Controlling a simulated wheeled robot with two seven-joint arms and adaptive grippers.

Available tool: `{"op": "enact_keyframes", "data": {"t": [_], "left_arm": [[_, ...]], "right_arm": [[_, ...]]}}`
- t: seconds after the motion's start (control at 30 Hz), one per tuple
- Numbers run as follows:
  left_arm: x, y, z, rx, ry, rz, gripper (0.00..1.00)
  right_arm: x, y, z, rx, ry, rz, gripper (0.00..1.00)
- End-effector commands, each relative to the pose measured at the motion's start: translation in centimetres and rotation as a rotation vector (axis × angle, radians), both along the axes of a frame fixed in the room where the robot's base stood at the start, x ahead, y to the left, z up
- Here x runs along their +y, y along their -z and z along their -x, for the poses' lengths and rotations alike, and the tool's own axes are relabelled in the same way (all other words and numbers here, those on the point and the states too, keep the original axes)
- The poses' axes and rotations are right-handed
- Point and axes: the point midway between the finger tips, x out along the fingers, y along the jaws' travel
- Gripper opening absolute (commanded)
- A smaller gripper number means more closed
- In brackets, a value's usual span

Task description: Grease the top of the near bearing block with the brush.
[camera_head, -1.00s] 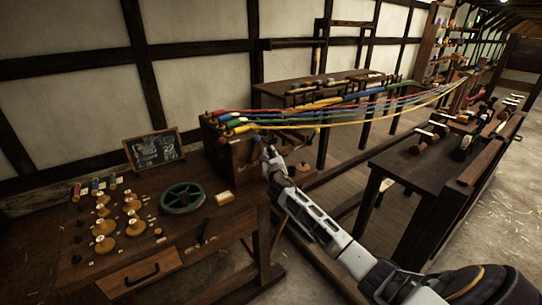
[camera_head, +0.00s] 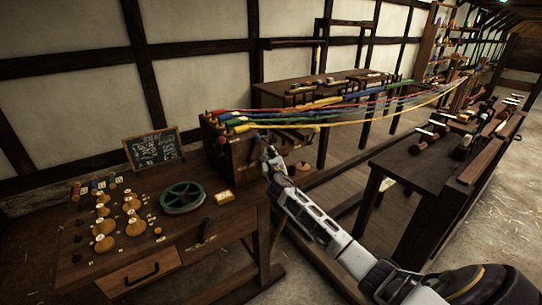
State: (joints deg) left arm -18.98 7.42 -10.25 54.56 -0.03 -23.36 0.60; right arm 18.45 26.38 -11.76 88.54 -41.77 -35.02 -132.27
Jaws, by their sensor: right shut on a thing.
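My right gripper (camera_head: 264,150) is at the right side of the dark wooden headstock box (camera_head: 232,155). It is shut on a slim thing, probably the brush, which is too small and dark to make out clearly. I cannot clearly single out the near bearing block, nor tell whether the bristles touch anything. Coloured ropes (camera_head: 330,112) run from the headstock toward the back right, above and behind the gripper. My left gripper is not in view.
The bench at left holds a green wheel (camera_head: 182,197), several wooden spools (camera_head: 105,226), a small pale block (camera_head: 223,196) and a chalkboard (camera_head: 153,149). A dark bench (camera_head: 425,168) with tools stands at right.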

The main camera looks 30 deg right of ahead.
Motion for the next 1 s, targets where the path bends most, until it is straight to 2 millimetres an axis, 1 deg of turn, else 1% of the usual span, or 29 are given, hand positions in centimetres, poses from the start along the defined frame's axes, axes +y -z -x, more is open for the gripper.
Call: {"op": "enact_keyframes", "data": {"t": [1.0], "left_arm": [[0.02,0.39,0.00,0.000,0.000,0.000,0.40]], "right_arm": [[-0.01,0.75,0.01,0.000,0.000,0.000,0.00]]}}
